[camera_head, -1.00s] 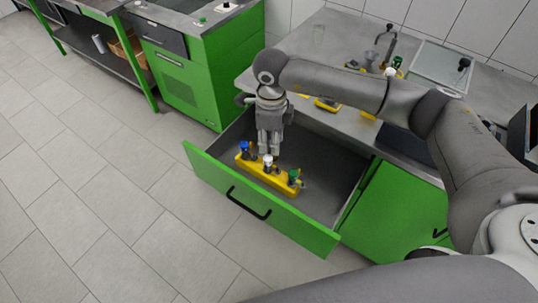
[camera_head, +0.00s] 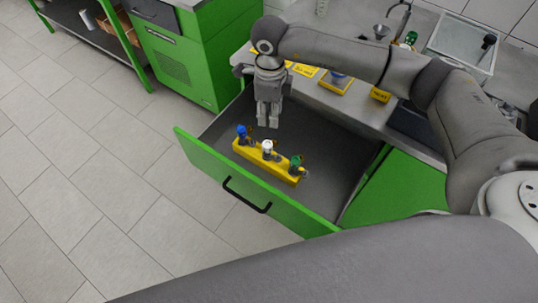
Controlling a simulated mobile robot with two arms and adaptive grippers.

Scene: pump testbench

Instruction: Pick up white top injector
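The white top injector (camera_head: 267,149) stands upright in the middle of a yellow holder (camera_head: 283,175) inside the open drawer. A blue top injector (camera_head: 241,133) stands to its left and a green top injector (camera_head: 295,163) to its right in the same holder. My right gripper (camera_head: 268,124) points down over the drawer, just behind and above the white top injector in the picture. It looks apart from the injector, with nothing visible in it. Its fingers appear close together; their exact opening is too small to tell. My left gripper is not in view.
The green drawer front (camera_head: 250,190) with its black handle is pulled out. The drawer floor (camera_head: 325,150) around the holder is bare. A green cabinet (camera_head: 190,65) stands at the left.

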